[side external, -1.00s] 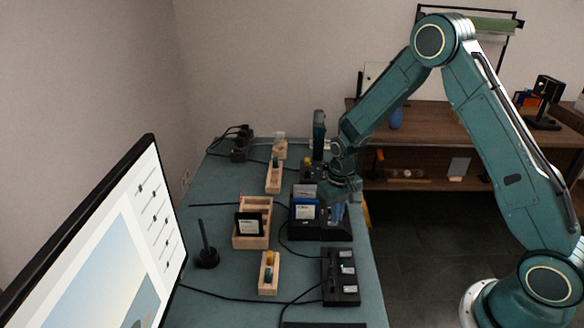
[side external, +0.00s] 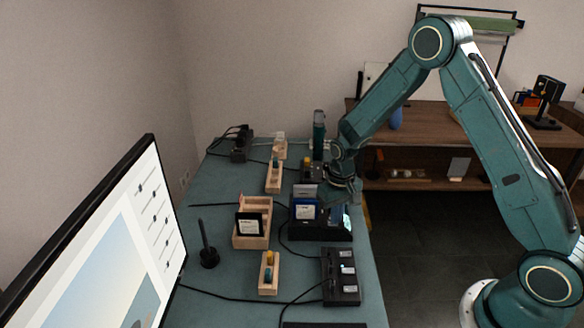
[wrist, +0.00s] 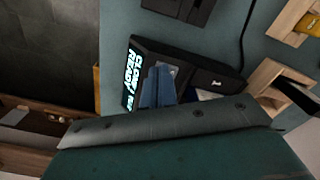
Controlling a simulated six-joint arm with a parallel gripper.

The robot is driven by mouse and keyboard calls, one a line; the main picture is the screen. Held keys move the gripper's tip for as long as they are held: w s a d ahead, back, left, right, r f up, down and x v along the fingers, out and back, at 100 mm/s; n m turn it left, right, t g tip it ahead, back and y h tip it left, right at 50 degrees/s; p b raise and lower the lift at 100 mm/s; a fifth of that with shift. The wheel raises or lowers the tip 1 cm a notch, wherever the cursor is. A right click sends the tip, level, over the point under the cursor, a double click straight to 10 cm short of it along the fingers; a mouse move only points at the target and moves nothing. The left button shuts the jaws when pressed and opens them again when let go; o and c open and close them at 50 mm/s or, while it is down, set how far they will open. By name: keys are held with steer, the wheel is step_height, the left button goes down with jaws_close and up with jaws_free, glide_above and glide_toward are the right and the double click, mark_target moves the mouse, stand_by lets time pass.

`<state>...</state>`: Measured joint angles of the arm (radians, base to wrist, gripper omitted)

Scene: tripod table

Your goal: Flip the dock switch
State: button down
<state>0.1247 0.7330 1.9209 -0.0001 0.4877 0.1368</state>
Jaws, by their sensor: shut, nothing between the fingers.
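The black dock (side external: 328,233) stands near the right edge of the table, with a blue cartridge (side external: 304,210) upright in it. In the wrist view the dock (wrist: 207,70) shows a lit strip (wrist: 132,78) with glowing text that seems to read "CLONE READY". My gripper (wrist: 157,88) is shut, its blue-grey fingers together over a small grey panel on the dock's top, near the lit strip. Whether the fingertips touch the dock I cannot tell. The switch cannot be made out; the fingers may hide it. In the side view my wrist covers part of the dock.
A wooden tray (side external: 250,241) with a dark framed card is left of the dock. A black multi-slot unit (side external: 341,290) stands in front, and a small wooden holder (side external: 268,288) beside it. A black post (side external: 206,250), a monitor (side external: 110,250) and cables occupy the left.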

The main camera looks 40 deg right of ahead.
step_height(320, 180, up, 7)
steer(key=shift+f, duration=0.15)
stand_by(0.9)
steer(key=s+a+r+n+t, duration=0.1)
steer(key=s+a+r, duration=0.1)
steer(key=s+r, duration=0.45)
steer(key=s+a+r+t, duration=0.1)
steer(key=s+r+t, duration=0.15)
steer(key=r, duration=0.75)
steer(key=s+a+r+n+t, duration=0.1)
steer(key=s+r, duration=0.2)
steer(key=s, duration=0.5)
steer(key=s+a+r+n+t, duration=0.1)
steer(key=s+r, duration=0.2)
steer(key=s, duration=0.5)
steer(key=shift+s+a, duration=0.25)
steer(key=shift+s, duration=0.15)
